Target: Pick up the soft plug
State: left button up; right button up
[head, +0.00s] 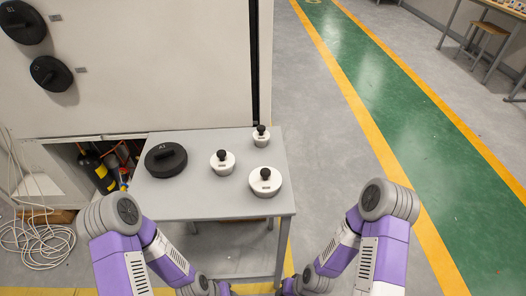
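Plugs stand on a small grey table (215,205). A wide, flat black plug (166,160) with a knob is at the left of the tabletop. Three white plugs with black knobs stand to its right: a small one (261,137) at the back edge, a medium one (222,163) in the middle and a larger one (265,182) at the front right. Their labels are too small to read, so I cannot tell which is the soft plug. My arms fold in toward the bottom edge, in front of the table. Neither gripper is in view.
A large pale cabinet (150,75) stands behind the table, with two black round plugs (51,73) (22,20) on its face. An open compartment (105,165) holds bottles. A coiled white cable (40,245) lies at left.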

aim_at(265, 182)
jog(key=k, duration=0.1)
jog(key=z, duration=1.6)
jog(key=i, duration=3)
jog(key=u, duration=4.2)
jog(key=i, duration=0.5)
jog(key=z, duration=0.1)
